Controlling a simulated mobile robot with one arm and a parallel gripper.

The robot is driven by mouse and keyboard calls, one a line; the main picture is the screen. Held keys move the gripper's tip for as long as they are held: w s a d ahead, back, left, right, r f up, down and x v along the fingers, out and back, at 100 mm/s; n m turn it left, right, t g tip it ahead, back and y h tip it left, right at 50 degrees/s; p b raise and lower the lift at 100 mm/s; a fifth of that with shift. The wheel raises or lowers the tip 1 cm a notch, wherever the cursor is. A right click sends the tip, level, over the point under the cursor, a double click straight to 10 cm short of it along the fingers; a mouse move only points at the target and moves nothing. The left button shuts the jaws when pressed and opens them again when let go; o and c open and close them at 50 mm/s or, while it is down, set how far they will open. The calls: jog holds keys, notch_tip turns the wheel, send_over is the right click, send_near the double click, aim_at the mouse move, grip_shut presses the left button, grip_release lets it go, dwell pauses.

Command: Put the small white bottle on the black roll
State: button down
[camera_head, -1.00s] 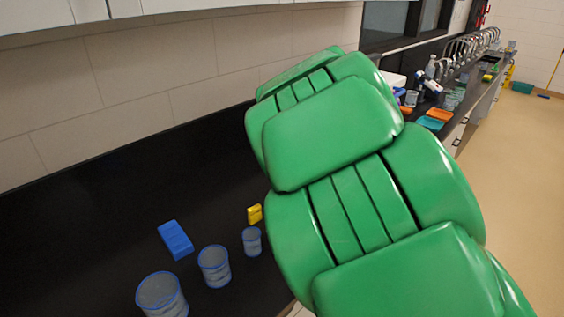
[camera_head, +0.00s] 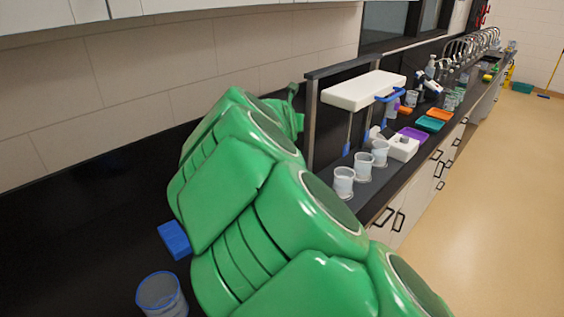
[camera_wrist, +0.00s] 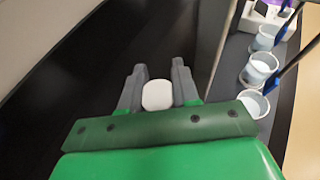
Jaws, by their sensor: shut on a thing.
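My gripper (camera_wrist: 157,92) is shut on a small white bottle (camera_wrist: 158,97), seen in the wrist view as a rounded white shape between the two grey fingers. Dark counter shows around and beyond the fingertips. In the head view my green arm reaches over the counter, and the bottle cannot be made out there. I cannot make out the black roll in either view.
A raised white-topped stand (camera_head: 365,90) is on the counter right of my arm, with several beakers (camera_head: 344,182) near it. A blue block (camera_head: 175,240) and a blue-rimmed beaker (camera_head: 162,296) are at lower left. The counter's back left (camera_head: 70,205) is clear.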

jog(key=s+d+f+m+g+h, duration=0.2)
jog(key=s+m+g+h, duration=0.4)
jog(key=m+g+h, duration=0.35)
jog(key=shift+m+t+h, duration=0.25)
jog(key=shift+m+t, duration=0.5)
jog(key=shift+m, duration=0.2)
jog(key=w+f, duration=0.2)
jog(key=w, duration=0.2)
jog(key=w+a+f, duration=0.1)
jog(key=w+f, duration=0.2)
jog(key=w, duration=0.1)
jog(key=w+a+f, duration=0.1)
jog(key=w+f, duration=0.2)
jog(key=w, duration=0.1)
jog(key=shift+w, duration=0.1)
jog(key=shift+w+a+f, duration=0.1)
jog(key=shift+w+f, duration=0.45)
jog(key=shift+w, duration=0.05)
jog(key=shift+w+f, duration=0.15)
jog(key=shift+f, duration=1.65)
